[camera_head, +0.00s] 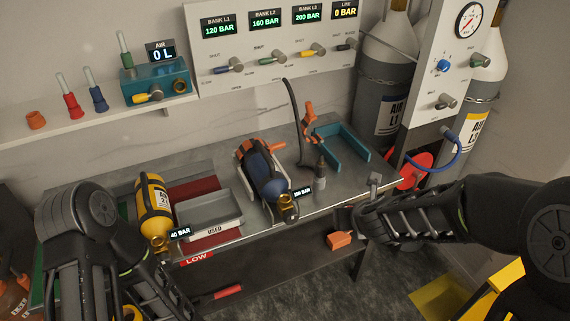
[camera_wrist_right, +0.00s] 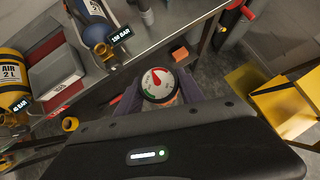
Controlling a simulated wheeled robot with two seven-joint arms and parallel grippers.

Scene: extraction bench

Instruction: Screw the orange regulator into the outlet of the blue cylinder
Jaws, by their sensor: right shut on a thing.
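The blue cylinder (camera_head: 264,178) lies tilted in a cradle on the bench, its brass outlet (camera_head: 287,203) facing the front edge. It shows at the top left in the right wrist view (camera_wrist_right: 97,32). My right gripper (camera_head: 340,216) is right of the outlet, apart from it. In the wrist view it is shut on the regulator, whose round white gauge (camera_wrist_right: 158,85) faces the camera with a little orange below. The regulator's threaded end is hidden. My left gripper (camera_head: 150,292) is low at the left, below the yellow cylinder; its fingers are unclear.
The yellow cylinder (camera_head: 153,212) and the grey USED tray (camera_head: 208,211) stand left of the blue cylinder. An orange block (camera_head: 340,240) is below my right gripper.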

